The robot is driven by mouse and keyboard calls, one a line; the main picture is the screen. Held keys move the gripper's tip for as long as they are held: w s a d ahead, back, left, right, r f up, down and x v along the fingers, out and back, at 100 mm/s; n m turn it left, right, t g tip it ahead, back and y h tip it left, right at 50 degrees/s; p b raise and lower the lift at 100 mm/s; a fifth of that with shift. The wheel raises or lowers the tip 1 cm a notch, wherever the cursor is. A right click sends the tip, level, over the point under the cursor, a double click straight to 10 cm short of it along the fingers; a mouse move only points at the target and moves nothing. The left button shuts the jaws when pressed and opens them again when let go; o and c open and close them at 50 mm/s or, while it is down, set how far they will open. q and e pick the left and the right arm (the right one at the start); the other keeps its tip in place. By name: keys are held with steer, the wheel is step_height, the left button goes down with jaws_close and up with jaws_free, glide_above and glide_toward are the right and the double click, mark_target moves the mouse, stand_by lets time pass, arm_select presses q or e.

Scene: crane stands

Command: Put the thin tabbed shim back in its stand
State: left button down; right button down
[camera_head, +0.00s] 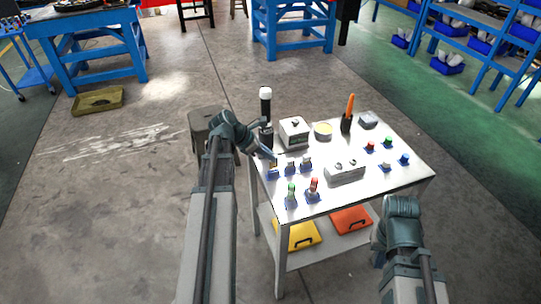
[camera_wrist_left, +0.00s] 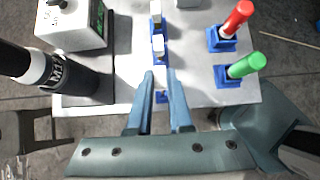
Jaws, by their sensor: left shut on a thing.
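My left gripper (camera_head: 273,157) is over the left end of a row of small blue stands at the table's left side. In the left wrist view its two fingers (camera_wrist_left: 159,76) are close together, shut on the thin shim, which is mostly hidden between them. A blue stand (camera_wrist_left: 161,97) shows between and below the fingers; it also shows in the head view (camera_head: 272,174). I cannot tell whether the shim touches it. Two neighbouring stands (camera_head: 289,171) (camera_head: 305,168) hold pale grey pieces. My right gripper (camera_head: 403,207) is by the table's front right edge; its fingers are hidden.
A green-topped piece (camera_head: 291,190) and a red-topped piece (camera_head: 314,184) stand in blue holders near the left gripper. A dark bottle with white band (camera_wrist_left: 62,75) and a white box (camera_wrist_left: 75,22) are close on its other side. A grey block (camera_head: 345,172) sits mid-table.

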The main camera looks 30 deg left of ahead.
mark_target(271, 162)
arm_select(q)
steer(key=shift+f, duration=0.1)
steer(key=shift+f+b, duration=1.9)
steer(key=shift+b, duration=0.1)
steer(key=c, duration=0.7)
jaws_free()
steer(key=shift+r, duration=0.1)
steer(key=shift+c, duration=0.2)
steer(key=shift+p+v, duration=2.05)
steer(key=shift+v, duration=0.5)
steer(key=p+v, duration=1)
steer(key=v, duration=0.3)
steer(key=shift+s+a+r+p, duration=0.2)
steer(key=shift+s+r+p, duration=0.05)
steer(key=shift+s+p, duration=0.05)
